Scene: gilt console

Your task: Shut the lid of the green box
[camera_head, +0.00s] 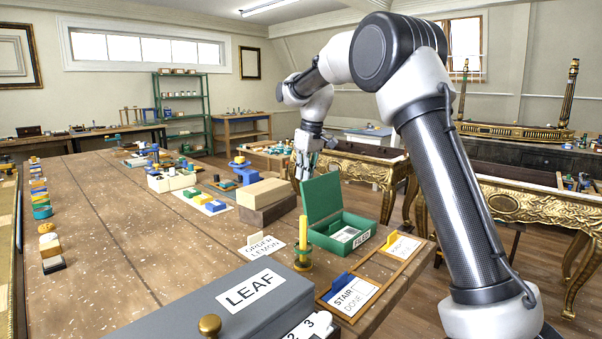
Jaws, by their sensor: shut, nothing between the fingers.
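The green box (343,240) stands on the wooden table near its right edge. Its lid (321,197) is open and stands roughly upright at the back left of the box. A white label shows on the box's front, and a white card with dark marks lies inside. My gripper (301,175) points down behind and a little left of the lid, higher in the picture, and appears apart from it. Its fingers are shut and hold nothing. The fingertips are small in this view.
A grey box labelled LEAF (240,300) and framed cards (353,296) lie in front. The table's left middle (130,240) is clear.

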